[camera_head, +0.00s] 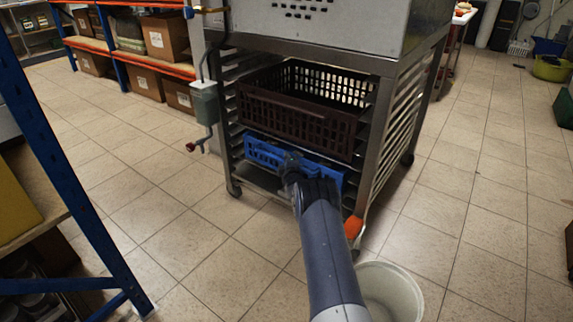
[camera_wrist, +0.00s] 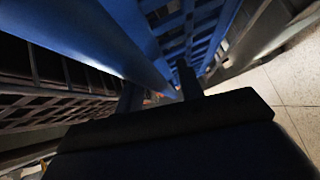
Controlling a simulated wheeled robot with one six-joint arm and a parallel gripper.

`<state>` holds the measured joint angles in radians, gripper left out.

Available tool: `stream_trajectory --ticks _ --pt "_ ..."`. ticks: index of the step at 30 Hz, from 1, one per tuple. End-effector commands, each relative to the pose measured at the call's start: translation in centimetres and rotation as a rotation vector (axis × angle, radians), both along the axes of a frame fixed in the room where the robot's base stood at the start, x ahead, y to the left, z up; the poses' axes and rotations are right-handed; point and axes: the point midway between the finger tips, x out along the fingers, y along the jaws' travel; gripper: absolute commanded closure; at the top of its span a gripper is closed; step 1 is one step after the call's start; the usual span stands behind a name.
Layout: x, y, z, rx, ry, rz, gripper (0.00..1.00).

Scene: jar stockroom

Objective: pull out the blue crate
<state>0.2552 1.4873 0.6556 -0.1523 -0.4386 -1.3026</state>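The blue crate (camera_head: 263,152) sits low in the metal rack, below a dark brown crate (camera_head: 300,110). My gripper (camera_head: 291,162) is at the front of the blue crate, and my arm hides part of that front. In the wrist view the blue crate (camera_wrist: 130,45) fills the top, its rim running down to between my two fingers. My gripper (camera_wrist: 160,88) has its fingers apart, one on each side of the rim. A dark gap shows beside the rim, so the fingers look open around it, not closed on it.
The metal rack (camera_head: 366,165) stands on wheels, with an orange piece (camera_head: 353,227) by its front right leg. A whitish bucket (camera_head: 392,290) is on the floor right of my arm. A blue shelf post (camera_head: 60,170) stands at left.

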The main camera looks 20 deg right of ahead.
Motion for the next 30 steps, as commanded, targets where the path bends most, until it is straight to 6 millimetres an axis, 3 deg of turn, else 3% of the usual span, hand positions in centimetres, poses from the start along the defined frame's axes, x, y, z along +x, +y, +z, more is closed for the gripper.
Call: stream_trajectory --ticks 8,21,30 --pt "0.06 0.0 -0.04 0.0 0.001 0.0 0.64" --pt "0.05 0.0 -0.04 0.001 0.001 0.0 1.0" --pt "0.03 0.0 -0.05 0.001 0.001 0.0 1.0"
